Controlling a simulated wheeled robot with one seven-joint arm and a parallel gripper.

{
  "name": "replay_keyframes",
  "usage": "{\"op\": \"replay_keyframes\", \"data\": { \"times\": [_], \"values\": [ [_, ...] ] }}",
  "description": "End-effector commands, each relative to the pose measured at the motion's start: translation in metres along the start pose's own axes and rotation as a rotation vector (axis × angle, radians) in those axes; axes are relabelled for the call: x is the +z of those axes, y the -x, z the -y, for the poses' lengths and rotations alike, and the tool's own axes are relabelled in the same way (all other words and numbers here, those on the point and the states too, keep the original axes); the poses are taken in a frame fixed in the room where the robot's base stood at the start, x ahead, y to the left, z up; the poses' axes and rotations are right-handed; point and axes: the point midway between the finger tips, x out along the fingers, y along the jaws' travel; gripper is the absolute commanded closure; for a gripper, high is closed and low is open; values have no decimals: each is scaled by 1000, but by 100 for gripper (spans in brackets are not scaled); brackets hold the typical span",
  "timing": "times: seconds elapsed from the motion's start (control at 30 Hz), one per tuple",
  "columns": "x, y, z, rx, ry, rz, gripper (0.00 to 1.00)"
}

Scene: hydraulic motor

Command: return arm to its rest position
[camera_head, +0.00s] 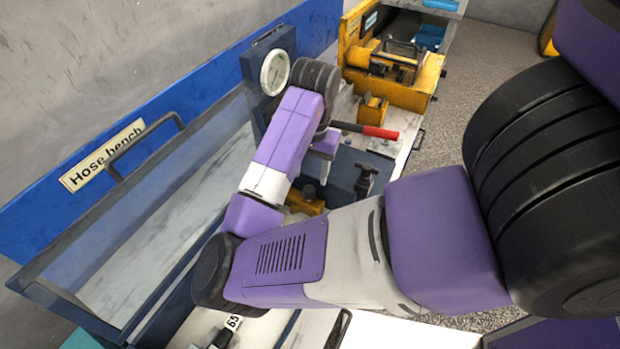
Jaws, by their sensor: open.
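My purple and white arm (288,260) reaches in from the right, bends at a black elbow joint at lower centre and rises to a black wrist joint near the gauge. My gripper (321,152) hangs below that wrist, small and partly hidden by my forearm. It is open, and I see nothing held in it. It is over the bench's dark blue fixture area, near a red-handled lever (372,131). I cannot tell how far its fingertips are from the parts below.
A clear-lidded box (150,215) stands left, against the blue "Hose bench" panel (45,215). A round gauge (274,72) stands behind my wrist. A yellow machine (395,75) stands at the back. A dark fitting (365,178) rises right of my gripper. Open floor (485,70) lies right.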

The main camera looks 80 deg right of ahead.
Motion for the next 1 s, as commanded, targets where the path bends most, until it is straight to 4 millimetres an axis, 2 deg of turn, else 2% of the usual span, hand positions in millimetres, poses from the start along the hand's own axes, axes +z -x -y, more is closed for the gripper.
{"op": "replay_keyframes", "data": {
  "times": [0.1,0.73,0.87,1.0],
  "values": [
    [0,5,0,0,-1,0,48],
    [-3,5,-2,5,2,-11,48],
    [-23,6,-12,34,24,-97,48],
    [-65,16,-27,94,87,-290,48]
  ]
}}
